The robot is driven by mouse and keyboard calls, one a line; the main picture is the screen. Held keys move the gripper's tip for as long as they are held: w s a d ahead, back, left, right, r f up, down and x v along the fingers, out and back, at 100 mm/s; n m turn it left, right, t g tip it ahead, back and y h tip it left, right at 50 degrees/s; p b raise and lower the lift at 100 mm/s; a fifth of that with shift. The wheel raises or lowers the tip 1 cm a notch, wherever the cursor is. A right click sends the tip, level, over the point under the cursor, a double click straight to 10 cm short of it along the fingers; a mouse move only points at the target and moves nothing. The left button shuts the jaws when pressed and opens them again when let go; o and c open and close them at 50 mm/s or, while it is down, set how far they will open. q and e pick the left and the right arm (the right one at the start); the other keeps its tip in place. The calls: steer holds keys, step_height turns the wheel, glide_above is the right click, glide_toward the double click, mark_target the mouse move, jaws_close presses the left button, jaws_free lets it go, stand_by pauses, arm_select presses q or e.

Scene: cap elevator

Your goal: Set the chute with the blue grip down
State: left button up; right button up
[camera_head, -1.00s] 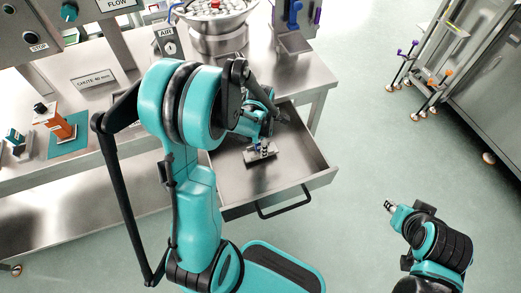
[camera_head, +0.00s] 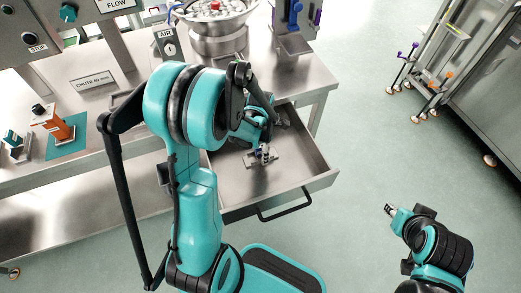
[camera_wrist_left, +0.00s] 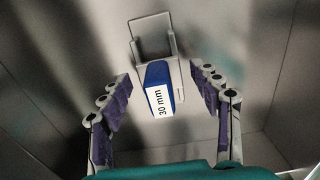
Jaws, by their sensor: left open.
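The chute with the blue grip (camera_wrist_left: 159,88) lies on the floor of the open drawer, in the left wrist view. Its grey metal channel (camera_wrist_left: 152,36) points away and its blue block carries a "30 mm" label. In the head view the chute (camera_head: 262,161) shows in the drawer (camera_head: 297,178), partly hidden by my arm. My left gripper (camera_wrist_left: 162,98) is open, with one finger on each side of the blue grip and gaps between. It also shows in the head view (camera_head: 264,150), low over the drawer. My right gripper (camera_head: 389,209) is at the lower right, away from the table, too small to judge.
An orange block (camera_head: 62,128) stands on a teal mat (camera_head: 70,148) at the left. A bowl of caps (camera_head: 216,12) stands at the back. A sign reading "CHUTE 40 mm" (camera_head: 92,80) is on the bench. A rack (camera_head: 432,75) stands at the right, with open floor before it.

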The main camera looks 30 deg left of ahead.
arm_select(q)
step_height(320, 180, up, 12)
steer(key=p, duration=0.4)
steer(key=s+d+r+m+t, duration=0.3)
steer(key=s+d+r+m, duration=0.1)
steer(key=m, duration=1)
steer(key=s+d+r+m+t, duration=0.4)
steer(key=s+r+m, duration=0.1)
steer(key=m, duration=0.9)
steer(key=shift+s+d+r, duration=0.2)
steer(key=shift+s+r, duration=0.1)
steer(key=shift+r, duration=0.35)
arm_select(e)
step_height(320, 180, up, 5)
steer(key=shift+f, duration=0.2)
